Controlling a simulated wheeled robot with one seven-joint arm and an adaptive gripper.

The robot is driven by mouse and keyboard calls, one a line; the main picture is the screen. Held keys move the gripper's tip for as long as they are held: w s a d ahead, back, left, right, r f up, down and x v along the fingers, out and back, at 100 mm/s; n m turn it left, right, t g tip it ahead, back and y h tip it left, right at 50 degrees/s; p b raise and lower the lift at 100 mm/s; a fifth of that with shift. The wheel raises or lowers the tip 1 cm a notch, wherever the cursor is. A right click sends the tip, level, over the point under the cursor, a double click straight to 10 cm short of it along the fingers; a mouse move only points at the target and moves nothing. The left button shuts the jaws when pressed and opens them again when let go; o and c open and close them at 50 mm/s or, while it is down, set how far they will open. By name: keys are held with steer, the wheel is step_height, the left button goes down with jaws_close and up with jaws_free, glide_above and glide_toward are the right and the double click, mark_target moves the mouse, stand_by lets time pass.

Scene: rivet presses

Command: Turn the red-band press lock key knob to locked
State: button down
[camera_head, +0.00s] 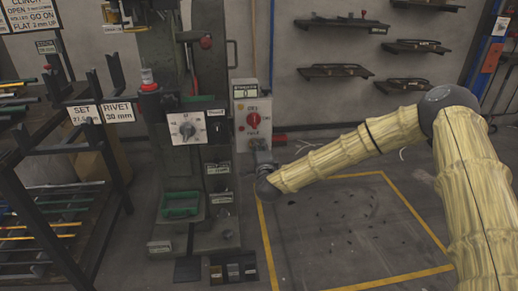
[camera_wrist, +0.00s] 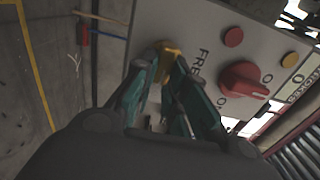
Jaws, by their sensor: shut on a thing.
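The lock key knob (camera_wrist: 168,47) is a small yellow piece on the pale control panel (camera_wrist: 205,35), beside the lettering "FREE" in the wrist view. My gripper (camera_wrist: 164,66) has its teal fingers on either side of the knob and is shut on it. In the head view, my gripper (camera_head: 262,160) is at the lower end of the grey control box (camera_head: 240,104) on the green press (camera_head: 165,60). The key knob is hidden there behind my gripper. The knob's exact turn angle is hard to tell.
A red rotary knob (camera_wrist: 243,79), a red button (camera_wrist: 234,37) and a yellow button (camera_wrist: 290,60) sit close by on the panel. A white dial box (camera_head: 187,128) is left of the control box. Yellow-lined floor (camera_head: 350,220) to the right is open.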

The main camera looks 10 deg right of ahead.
steer(key=c, duration=1.4)
jaws_free()
steer(key=shift+d, duration=0.1)
steer(key=shift+c, duration=0.2)
steer(key=shift+s, duration=0.1)
steer(key=s, duration=1.1)
steer(key=shift+s, duration=0.4)
steer(key=shift+f, duration=0.1)
